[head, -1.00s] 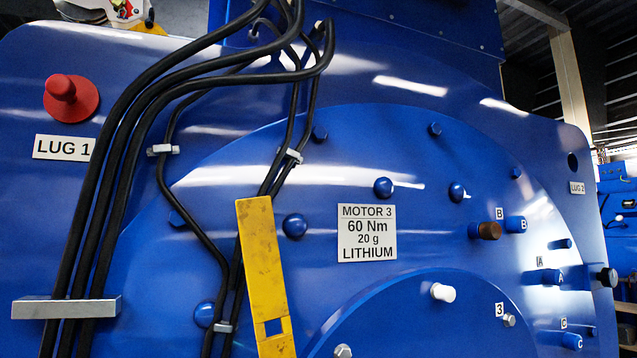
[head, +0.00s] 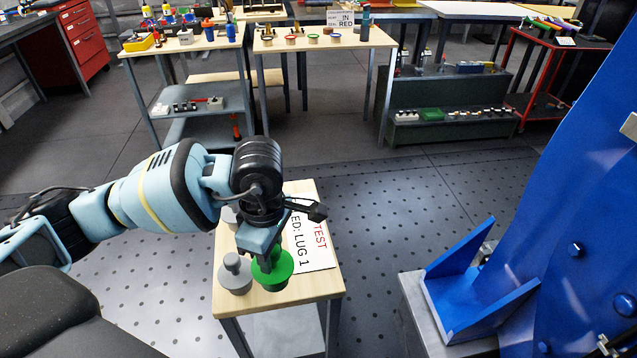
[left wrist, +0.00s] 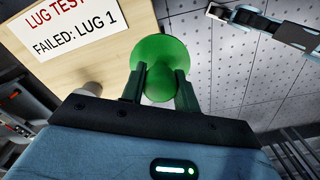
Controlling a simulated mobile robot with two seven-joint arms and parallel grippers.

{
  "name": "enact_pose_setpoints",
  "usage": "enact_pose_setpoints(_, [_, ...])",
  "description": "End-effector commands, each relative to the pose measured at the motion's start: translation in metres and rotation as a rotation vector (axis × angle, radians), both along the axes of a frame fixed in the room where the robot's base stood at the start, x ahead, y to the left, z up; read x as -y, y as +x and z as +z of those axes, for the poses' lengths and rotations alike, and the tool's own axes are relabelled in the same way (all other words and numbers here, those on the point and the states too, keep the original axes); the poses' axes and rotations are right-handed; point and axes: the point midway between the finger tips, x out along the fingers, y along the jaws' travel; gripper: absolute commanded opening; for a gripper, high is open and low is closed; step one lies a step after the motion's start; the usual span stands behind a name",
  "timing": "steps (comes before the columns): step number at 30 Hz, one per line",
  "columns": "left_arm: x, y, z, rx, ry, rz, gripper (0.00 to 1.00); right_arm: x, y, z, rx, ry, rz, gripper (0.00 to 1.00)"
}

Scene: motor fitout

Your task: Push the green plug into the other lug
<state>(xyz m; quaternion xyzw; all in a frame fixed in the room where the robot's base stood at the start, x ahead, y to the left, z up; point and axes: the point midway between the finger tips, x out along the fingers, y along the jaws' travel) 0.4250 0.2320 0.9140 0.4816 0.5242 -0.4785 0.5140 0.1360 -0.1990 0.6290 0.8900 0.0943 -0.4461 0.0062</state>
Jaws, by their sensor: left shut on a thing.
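The green plug (head: 272,274) is at the small wooden table (head: 302,285), beside a grey plug (head: 235,274). My left gripper (head: 266,252) comes down on it from above and is shut on its stem. In the left wrist view the green plug (left wrist: 158,55) sits between the two dark fingers (left wrist: 158,88), its round flange beyond them. I cannot tell whether it touches the tabletop. Neither lug shows now.
A sign reading "LUG TEST FAILED: LUG 1" (left wrist: 72,22) lies on the small table, also seen in the head view (head: 310,240). The blue motor housing (head: 570,190) with its bracket (head: 478,285) stands at the right. Open floor (head: 390,215) lies between.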

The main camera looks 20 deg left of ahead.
Motion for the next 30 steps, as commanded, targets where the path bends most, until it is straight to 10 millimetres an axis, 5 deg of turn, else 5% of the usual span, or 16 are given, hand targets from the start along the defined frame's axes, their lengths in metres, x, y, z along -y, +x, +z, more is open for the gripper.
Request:
enact_pose_setpoints(18, [0.016, -0.067, -0.052, -0.007, -0.002, -1.277, 0.0, 0.004, 0.039, 0.061, 0.113, -0.009, 0.004, 0.53])
enact_pose_setpoints(24, [0.019, -0.083, -0.062, -0.001, -0.004, -1.55, 0.0, 0.007, 0.046, 0.073, 0.14, -0.014, 0.009, 0.53])
enact_pose_setpoints(30, [0.021, -0.09, -0.068, -0.001, -0.007, -1.648, 0.0, 0.008, 0.048, 0.075, 0.145, -0.015, 0.01, 0.51])
